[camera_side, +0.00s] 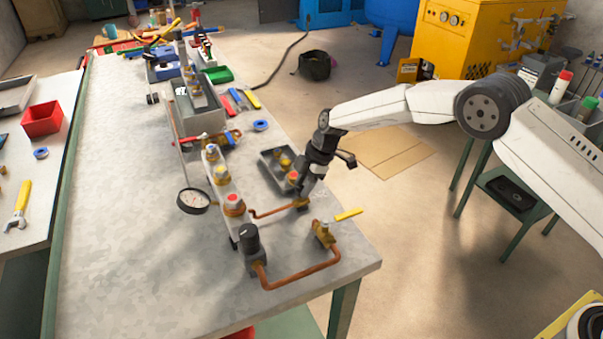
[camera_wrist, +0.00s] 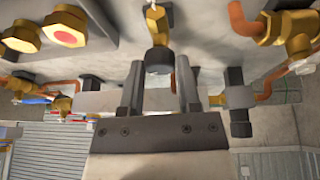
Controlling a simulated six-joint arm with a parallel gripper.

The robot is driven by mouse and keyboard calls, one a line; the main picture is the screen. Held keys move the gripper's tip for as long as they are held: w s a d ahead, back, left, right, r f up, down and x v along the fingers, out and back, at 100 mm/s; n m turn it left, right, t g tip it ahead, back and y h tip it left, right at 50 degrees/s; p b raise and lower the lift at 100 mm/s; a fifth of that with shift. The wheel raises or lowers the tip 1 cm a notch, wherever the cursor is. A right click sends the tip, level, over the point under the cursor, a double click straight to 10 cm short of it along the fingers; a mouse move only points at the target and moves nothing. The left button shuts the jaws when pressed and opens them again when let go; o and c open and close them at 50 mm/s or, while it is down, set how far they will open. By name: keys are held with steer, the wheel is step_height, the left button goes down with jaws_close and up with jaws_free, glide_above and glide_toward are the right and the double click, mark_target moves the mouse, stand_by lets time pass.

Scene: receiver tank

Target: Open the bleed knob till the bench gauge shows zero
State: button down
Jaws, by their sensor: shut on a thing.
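The bleed knob (camera_wrist: 158,58) is a small dark knob on a brass fitting, seen between my fingers in the wrist view. My gripper (camera_wrist: 160,72) is shut on it. In the side view my gripper (camera_side: 302,191) points down at a brass fitting (camera_side: 301,204) on the copper pipe, and its fingers largely hide the knob. The bench gauge (camera_side: 193,201) is a round white dial with a dark rim, left of the manifold. Its needle and numbers are too small to read. I cannot tell how far the knob is turned.
A manifold (camera_side: 224,187) with brass fittings stands left of my gripper. A brass valve (camera_side: 324,233) with a yellow lever, a black-capped fitting (camera_side: 249,240) and a bent copper pipe (camera_side: 300,277) lie nearer the front. A grey tray (camera_side: 276,170) is close behind. The bench's front left is clear.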

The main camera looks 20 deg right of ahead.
steer(key=n+g, duration=0.1)
steer(key=n, duration=0.1)
steer(key=n+g, duration=0.1)
steer(key=n, duration=0.2)
steer(key=shift+w+d+f, duration=0.1)
steer(key=shift+w, duration=0.05)
steer(key=shift+n+g+h, duration=0.3)
steer(key=shift+n+g, duration=0.1)
steer(key=shift+n, duration=0.7)
steer(key=shift+w+n+g+h, duration=0.1)
steer(key=shift+n+g+h, duration=0.2)
steer(key=shift+n, duration=1)
steer(key=shift+c, duration=1.5)
jaws_free()
steer(key=shift+r, duration=0.25)
